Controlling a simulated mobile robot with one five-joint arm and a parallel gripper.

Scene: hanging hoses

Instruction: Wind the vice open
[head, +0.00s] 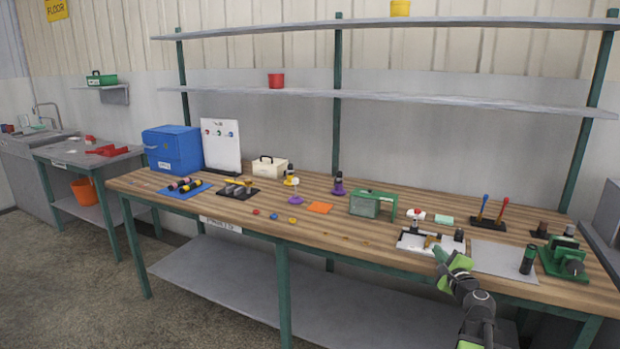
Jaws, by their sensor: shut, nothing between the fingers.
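The vice (557,257) is a green tool at the right end of the wooden bench (330,232), near its front edge. A dark round part faces the front of it. The vice is small here, and I cannot tell how far apart its jaws are. My gripper (440,254) is shut and empty. It is at the bench's front edge, well to the left of the vice and apart from it, in front of a white tray (412,248).
A dark cylinder with a green top (528,260) stands just left of the vice, on the edge of a grey mat (497,258). A rack with blue and red handles (488,221) stands behind the mat. A green box (372,204) is farther left.

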